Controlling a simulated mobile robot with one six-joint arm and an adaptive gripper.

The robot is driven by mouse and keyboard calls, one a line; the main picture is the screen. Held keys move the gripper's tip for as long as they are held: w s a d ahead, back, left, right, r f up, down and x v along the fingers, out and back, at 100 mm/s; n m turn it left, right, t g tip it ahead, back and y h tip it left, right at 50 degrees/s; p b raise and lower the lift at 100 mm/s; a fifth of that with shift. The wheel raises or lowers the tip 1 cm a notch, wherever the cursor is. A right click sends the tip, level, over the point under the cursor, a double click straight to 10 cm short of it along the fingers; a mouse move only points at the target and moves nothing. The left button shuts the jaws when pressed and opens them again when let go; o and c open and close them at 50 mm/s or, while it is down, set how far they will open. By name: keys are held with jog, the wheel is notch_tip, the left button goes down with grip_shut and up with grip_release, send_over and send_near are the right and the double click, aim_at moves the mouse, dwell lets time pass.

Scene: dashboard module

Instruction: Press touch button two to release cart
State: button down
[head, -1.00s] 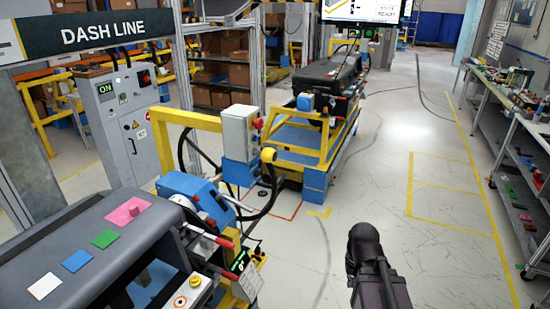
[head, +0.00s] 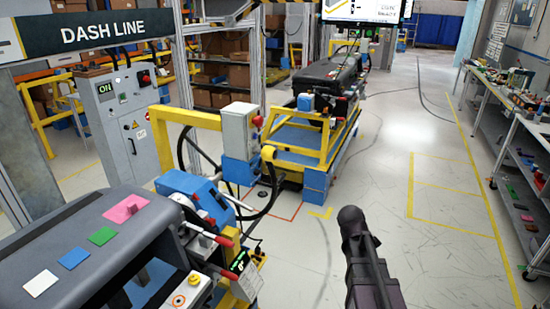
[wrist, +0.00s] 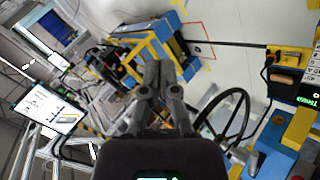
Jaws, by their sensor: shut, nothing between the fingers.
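My gripper (wrist: 162,75) shows in the wrist view with its two grey fingers together and nothing between them. In the head view only my dark arm shows, at lower right of centre; I cannot make out the fingertips there. The near cart carries a dark dashboard module (head: 130,235) at lower left. A yellow panel with a green lit display (head: 238,262) is on its right side; the display also shows in the wrist view (wrist: 308,98). I cannot tell which one is touch button two.
A grey control box (head: 240,130) with a red button stands on a post behind the near cart. A second blue and yellow cart (head: 300,140) stands beyond. A workbench (head: 500,110) runs along the right. The floor in the middle right is clear.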

aim_at(269, 154)
jog(key=w+a+r+n+t, duration=0.2)
jog(key=w+r+n+t, duration=0.25)
jog(key=w, duration=0.35)
jog(key=w+a+r+n+t+y+b, duration=0.1)
jog(key=w+a+r+n+y, duration=0.1)
jog(key=a+n+y, duration=0.2)
jog(key=w+a+r+n+t+y+b, duration=0.1)
jog(key=w+a+r+n+t+y, duration=0.1)
jog(key=a+n, duration=0.4)
jog(key=w+a+r+n+t+y, duration=0.1)
jog(key=w+a+r+n+y, duration=0.2)
jog(key=a+n+y, duration=0.3)
jog(key=shift+w+r+n+b, duration=0.4)
jog(key=shift+w+n, duration=0.15)
jog(key=shift+n, duration=1.9)
jog(key=shift+a+t, duration=0.1)
jog(key=shift+t, duration=0.15)
jog(key=w+a, duration=0.3)
jog(key=a, duration=0.5)
jog(key=shift+w+a, duration=0.3)
jog(key=shift+a, duration=0.45)
jog(key=shift+d, duration=0.15)
jog(key=shift+s+d, duration=0.3)
jog(key=shift+d, duration=0.35)
